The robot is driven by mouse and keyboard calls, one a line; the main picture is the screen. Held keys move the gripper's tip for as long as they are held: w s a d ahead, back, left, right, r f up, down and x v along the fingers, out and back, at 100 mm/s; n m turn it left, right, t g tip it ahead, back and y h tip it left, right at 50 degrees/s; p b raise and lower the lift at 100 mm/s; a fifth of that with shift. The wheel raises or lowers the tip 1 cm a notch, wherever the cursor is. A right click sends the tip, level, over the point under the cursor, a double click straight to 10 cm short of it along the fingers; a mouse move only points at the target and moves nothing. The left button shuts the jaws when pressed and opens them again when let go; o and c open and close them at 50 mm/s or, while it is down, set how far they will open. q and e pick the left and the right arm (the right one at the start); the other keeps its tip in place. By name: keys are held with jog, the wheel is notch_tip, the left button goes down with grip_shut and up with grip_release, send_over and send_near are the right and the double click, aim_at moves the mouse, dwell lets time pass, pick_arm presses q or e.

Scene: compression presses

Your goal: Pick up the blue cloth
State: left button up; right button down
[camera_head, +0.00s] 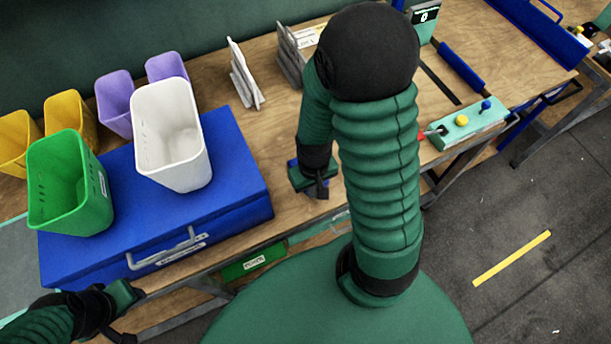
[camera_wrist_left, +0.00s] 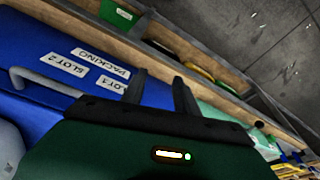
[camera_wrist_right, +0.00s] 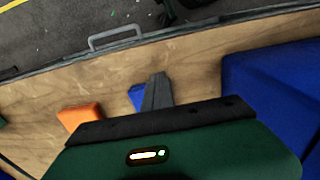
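The blue cloth (camera_wrist_right: 137,96) shows as a small blue patch beside the fingers in the right wrist view, low over the wooden table. Most of it is hidden by my right gripper (camera_wrist_right: 158,90). The two fingers of this gripper are together, seemingly with the cloth between them. In the head view the right gripper (camera_head: 322,188) is over the table's front edge area, with a bit of blue next to it. My left gripper (camera_wrist_left: 160,90) is open and empty, in front of the blue case.
The blue case (camera_head: 235,170) with a white bin (camera_head: 172,140) and a green bin (camera_head: 70,190) on it stands to the left. An orange item (camera_wrist_right: 82,115) lies on the table near the right gripper. Card racks (camera_head: 245,75) stand behind.

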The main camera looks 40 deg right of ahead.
jog(key=s+a+r+p, duration=0.2)
jog(key=p, duration=0.4)
jog(key=shift+s+r, duration=0.15)
jog(key=s+p, duration=0.1)
jog(key=p, duration=0.4)
jog(key=shift+s+r, duration=0.15)
jog(key=s+p, duration=0.1)
jog(key=p, duration=0.1)
jog(key=shift+s+p, duration=0.1)
jog(key=shift+p, duration=0.3)
jog(key=s+p, duration=0.1)
jog(key=s+a+p, duration=0.1)
jog(key=s, duration=0.1)
jog(key=s+a+f+p, duration=0.1)
jog(key=s, duration=0.1)
jog(key=c, duration=1)
grip_release()
jog(key=shift+d, duration=0.45)
jog(key=shift+c, duration=0.2)
jog(key=o, duration=0.5)
jog(key=shift+a, duration=0.15)
jog(key=shift+o, duration=0.5)
jog(key=shift+a, duration=0.15)
